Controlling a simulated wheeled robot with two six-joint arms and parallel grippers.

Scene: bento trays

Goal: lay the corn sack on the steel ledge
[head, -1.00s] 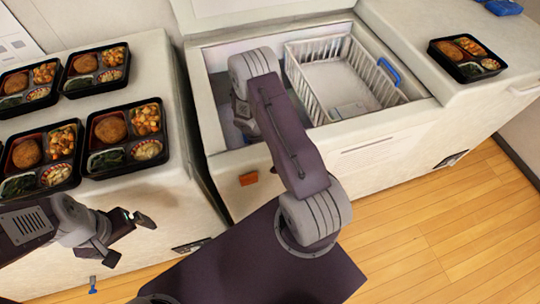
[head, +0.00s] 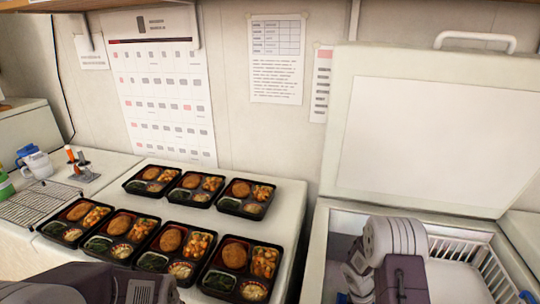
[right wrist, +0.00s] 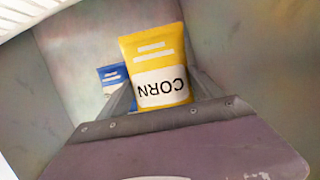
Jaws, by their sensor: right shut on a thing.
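The corn sack (right wrist: 155,65) is a yellow bag with a white label reading CORN, upside down in the right wrist view. My right gripper (right wrist: 163,92) is shut on it, with a finger at each side; the finger ends are partly hidden by the sack. They are inside the chest freezer. In the head view my right arm reaches down into the freezer (head: 318,250), and its gripper is hidden there. My left forearm shows at the bottom left, but its gripper is out of view. I cannot make out a steel ledge with certainty.
A blue packet (right wrist: 113,76) lies behind the sack. A white wire basket (head: 468,252) hangs in the freezer's right part. The freezer lid (head: 435,130) stands open. Several bento trays (head: 236,270) fill the left counter; a wire rack (head: 38,205) lies at its far left.

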